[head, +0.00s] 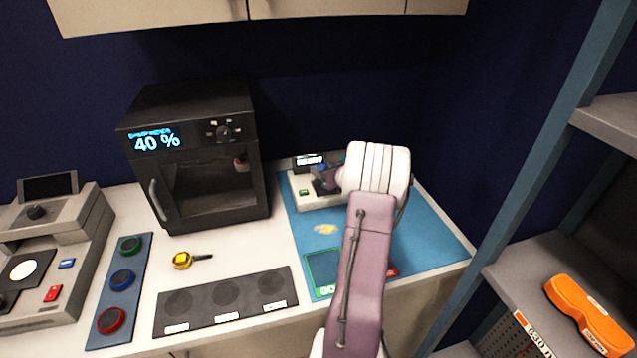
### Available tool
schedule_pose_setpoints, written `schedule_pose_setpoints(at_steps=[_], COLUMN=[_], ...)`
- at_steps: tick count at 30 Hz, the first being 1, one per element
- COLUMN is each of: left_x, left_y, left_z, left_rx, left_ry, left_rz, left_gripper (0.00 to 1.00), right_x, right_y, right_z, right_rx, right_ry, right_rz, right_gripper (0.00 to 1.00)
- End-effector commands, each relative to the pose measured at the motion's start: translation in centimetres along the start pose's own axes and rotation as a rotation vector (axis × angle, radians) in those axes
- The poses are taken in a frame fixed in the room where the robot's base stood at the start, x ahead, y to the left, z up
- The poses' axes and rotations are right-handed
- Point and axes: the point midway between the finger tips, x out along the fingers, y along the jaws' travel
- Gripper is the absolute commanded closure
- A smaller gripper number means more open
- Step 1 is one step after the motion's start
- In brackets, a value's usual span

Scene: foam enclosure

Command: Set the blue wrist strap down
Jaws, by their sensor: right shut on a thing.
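My right gripper (326,186) is at the white tester-like device (303,200) at the back of the blue mat (432,240). My right arm reaches in from the bottom and covers much of the mat. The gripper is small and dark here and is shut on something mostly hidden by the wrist. A small blue bit (321,167) shows beside the fingers and looks like the blue wrist strap. I cannot tell whether it touches the device. My left gripper is not in view.
A green-outlined square (322,272) and a pale yellow patch (326,229) lie on the mat. Left are a black oven-like machine (205,150), a dark three-spot pad (226,300), a yellow tool (182,260) and a three-button strip (121,300). A shelf with an orange case (588,312) stands right.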

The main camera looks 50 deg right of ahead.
Motion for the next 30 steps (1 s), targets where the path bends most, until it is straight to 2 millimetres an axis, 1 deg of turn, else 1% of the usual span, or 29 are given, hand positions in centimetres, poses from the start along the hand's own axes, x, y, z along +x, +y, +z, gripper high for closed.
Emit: schedule_pose_setpoints(at_steps=[1,3,6,8,10,12,16,24,29,30], left_x=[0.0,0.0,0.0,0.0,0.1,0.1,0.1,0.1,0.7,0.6], left_y=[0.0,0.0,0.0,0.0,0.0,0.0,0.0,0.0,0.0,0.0], left_z=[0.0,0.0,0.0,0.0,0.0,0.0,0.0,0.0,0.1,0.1], left_rx=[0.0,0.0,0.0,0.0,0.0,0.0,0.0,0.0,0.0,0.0], left_ry=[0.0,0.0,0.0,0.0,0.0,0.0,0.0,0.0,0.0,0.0], left_rz=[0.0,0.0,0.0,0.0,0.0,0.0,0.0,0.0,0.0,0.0], left_gripper=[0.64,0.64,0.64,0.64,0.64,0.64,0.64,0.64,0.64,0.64], right_x=[1.1,2.1,2.8,2.9,3.1,3.6,4.3,4.4,4.5,4.5], right_y=[0.6,1.0,1.3,1.3,1.3,1.3,1.3,1.3,1.3,1.3], right_z=[-0.3,-0.5,-0.6,-0.6,-1.0,-2.4,-4.1,-4.3,-4.7,-4.6], right_rx=[-0.001,0.0,0.0,-0.001,0.0,0.003,0.001,-0.001,-0.001,-0.001], right_ry=[0.002,0.001,0.0,-0.001,0.001,0.004,0.003,-0.001,0.0,0.0], right_rz=[0.004,0.001,0.0,-0.001,0.0,0.0,0.0,-0.001,-0.001,-0.001], right_gripper=[0.93,0.93,0.93,0.93,0.93,0.93,0.93,0.93,0.93,0.46])
